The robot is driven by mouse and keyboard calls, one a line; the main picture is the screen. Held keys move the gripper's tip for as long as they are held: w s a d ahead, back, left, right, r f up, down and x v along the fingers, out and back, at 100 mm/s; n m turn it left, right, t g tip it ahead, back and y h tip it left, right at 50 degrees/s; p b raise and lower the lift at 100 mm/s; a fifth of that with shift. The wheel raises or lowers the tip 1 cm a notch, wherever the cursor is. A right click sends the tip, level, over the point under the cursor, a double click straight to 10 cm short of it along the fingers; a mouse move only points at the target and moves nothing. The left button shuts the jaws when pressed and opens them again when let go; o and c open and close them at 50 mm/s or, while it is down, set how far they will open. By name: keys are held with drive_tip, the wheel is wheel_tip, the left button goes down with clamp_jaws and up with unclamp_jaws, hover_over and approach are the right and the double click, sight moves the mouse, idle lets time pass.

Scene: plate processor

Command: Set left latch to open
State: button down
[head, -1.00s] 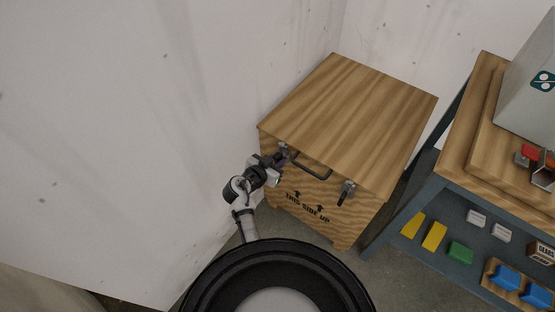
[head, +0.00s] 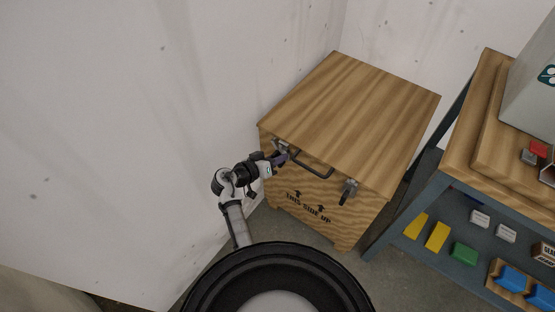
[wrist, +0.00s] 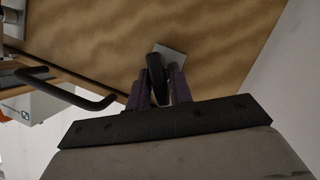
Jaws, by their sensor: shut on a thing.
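A wooden crate (head: 350,110) stands in the corner with a dark handle (head: 312,168) on its front. The left latch (head: 278,146) is at the crate's upper left front, partly hidden by my gripper in the head view. My gripper (head: 284,158) is at that latch. In the wrist view my gripper (wrist: 163,88) has its two purple fingers shut on either side of the latch's dark lever (wrist: 156,78), in front of a grey metal plate (wrist: 170,54). The right latch (head: 348,190) hangs at the crate's front right, untouched.
A white wall (head: 130,110) runs close along the left of my arm. A workbench (head: 462,180) with blocks on its lower shelf stands to the right of the crate. The handle also shows beside my fingers in the wrist view (wrist: 75,98).

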drive_tip(key=n+h+b, duration=0.1)
drive_tip(key=n+h, duration=0.1)
drive_tip(key=n, duration=0.1)
drive_tip(key=shift+a+f, duration=0.1)
drive_tip(key=shift+f, duration=0.05)
drive_tip(key=shift+n+h+b, duration=0.3)
drive_tip(key=shift+n+h, duration=0.6)
drive_tip(key=shift+n, duration=1.1)
drive_tip(key=c, duration=1.4)
unclamp_jaws()
drive_tip(key=shift+c, duration=0.2)
